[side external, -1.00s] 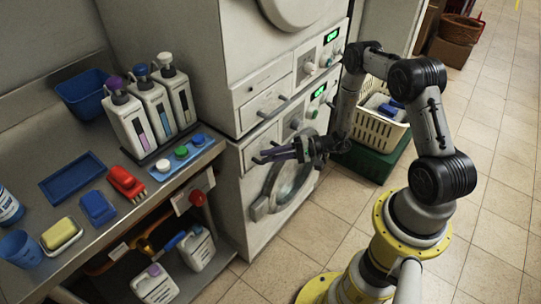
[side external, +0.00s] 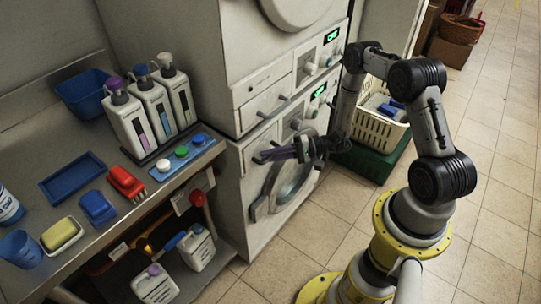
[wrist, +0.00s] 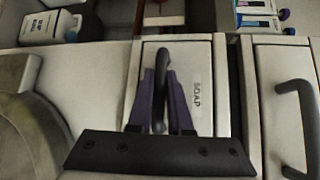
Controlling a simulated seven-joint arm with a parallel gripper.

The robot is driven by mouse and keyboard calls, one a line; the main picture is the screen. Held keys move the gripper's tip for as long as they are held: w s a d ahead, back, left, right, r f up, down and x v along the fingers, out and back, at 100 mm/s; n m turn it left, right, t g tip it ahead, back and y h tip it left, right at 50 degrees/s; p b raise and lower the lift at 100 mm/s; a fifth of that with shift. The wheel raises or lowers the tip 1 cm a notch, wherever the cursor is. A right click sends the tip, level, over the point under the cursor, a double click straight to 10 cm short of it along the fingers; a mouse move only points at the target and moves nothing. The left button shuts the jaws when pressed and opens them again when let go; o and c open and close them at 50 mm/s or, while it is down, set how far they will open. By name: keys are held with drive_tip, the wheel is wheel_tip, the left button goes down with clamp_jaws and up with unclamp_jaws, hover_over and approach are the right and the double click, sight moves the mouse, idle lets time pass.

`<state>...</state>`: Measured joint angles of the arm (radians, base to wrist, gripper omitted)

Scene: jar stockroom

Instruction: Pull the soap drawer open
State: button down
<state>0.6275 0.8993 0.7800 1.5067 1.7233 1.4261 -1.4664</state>
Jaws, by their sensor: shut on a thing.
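The soap drawer is the pale drawer front on the lower machine (side external: 244,185). In the wrist view its front (wrist: 208,62) carries a SOAP label (wrist: 197,98) and a dark bar handle (wrist: 162,58). My gripper (side external: 268,155) is at this drawer, its purple fingers pointing left in the side view. In the wrist view my gripper (wrist: 160,90) has one finger on each side of the handle and is shut on it. The drawer front looks about flush with the machine. The fingers hide part of the handle.
Another drawer with a dark handle (wrist: 298,122) lies beside it in the wrist view. The round door (side external: 290,187) is below the soap drawer. The counter (side external: 140,205) with pump bottles stands at left.

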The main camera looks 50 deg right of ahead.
idle(0.5)
drive_tip(key=s, duration=1.6)
drive_tip(key=shift+s, duration=0.25)
drive_tip(key=c, duration=0.8)
unclamp_jaws()
drive_tip(key=shift+c, duration=0.2)
